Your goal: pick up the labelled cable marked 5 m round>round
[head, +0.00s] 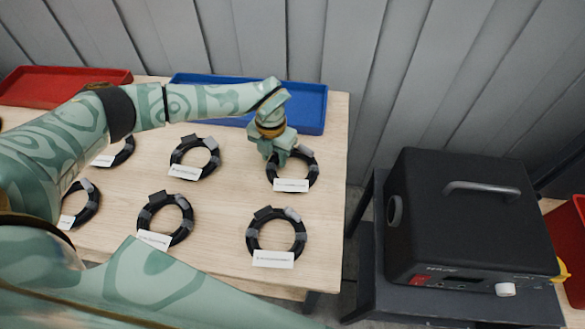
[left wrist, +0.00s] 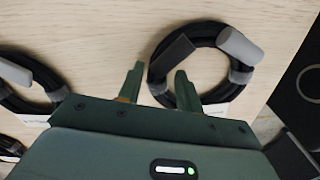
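Several coiled black cables with grey connectors and white labels lie on the wooden table; the label print is too small to read, so I cannot tell which is marked 5 m round>round. My left gripper (head: 279,152) is at the back right coil (head: 315,170). In the left wrist view, the gripper (left wrist: 160,78) is open, one finger outside that coil (left wrist: 203,58) and one over its opening, with the coil's side between them. Other coils are the back middle (head: 211,160), front middle (head: 185,215) and front right (head: 301,235). My right gripper is out of view.
A blue tray (head: 314,108) and a red tray (head: 60,88) stand along the table's back edge. A black device with a handle (head: 470,215) sits on a dark stand to the right, across a gap. Bare wood (head: 225,205) lies between the coils.

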